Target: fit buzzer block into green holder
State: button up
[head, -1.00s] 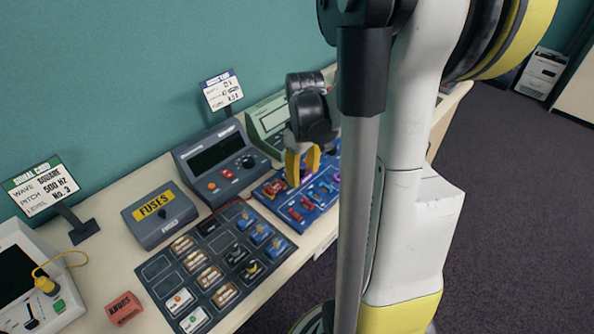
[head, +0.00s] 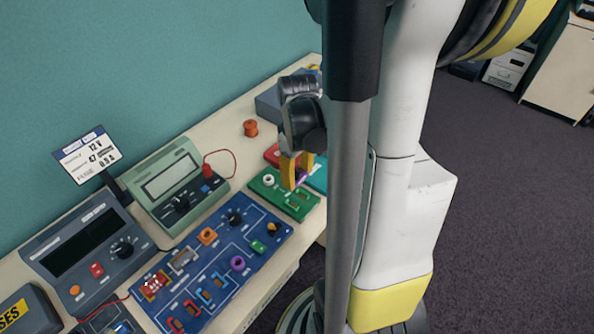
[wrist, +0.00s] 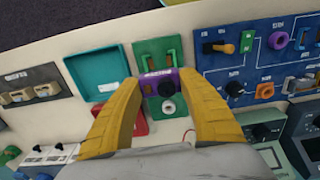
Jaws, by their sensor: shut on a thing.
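The buzzer block (wrist: 148,80) is purple with a black round top, held between my yellow fingertips in the wrist view. In the head view a purple sliver of it (head: 301,179) shows below the fingers. My gripper (head: 297,168) is shut on it and points down over the green holder (head: 272,196). The holder is a green board with a white ring and an outlined slot; it also shows in the wrist view (wrist: 140,48), behind and around the block. I cannot tell whether the block touches the board.
A blue circuit board (head: 210,262) with several parts lies beside the green holder. A teal tray (head: 319,181) and a red item (head: 271,154) are close on the other side. A green meter (head: 177,186) and an orange spool (head: 250,128) stand behind.

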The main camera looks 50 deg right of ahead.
aim_at(298, 200)
jog(key=shift+d, duration=0.15)
jog(key=shift+a+f+b, duration=0.25)
jog(key=shift+f+b, duration=0.45)
jog(key=shift+f, duration=0.05)
notch_tip(298, 200, down, 6)
jog(key=b, duration=0.5)
jog(key=shift+d, duration=0.1)
jog(key=shift+f+b, duration=0.6)
jog(key=shift+b, duration=0.15)
dwell(1.6)
jog(key=o, duration=1.7)
jog(key=shift+r, duration=0.15)
jog(key=shift+r+p, duration=3.25)
jog(key=shift+r, duration=0.65)
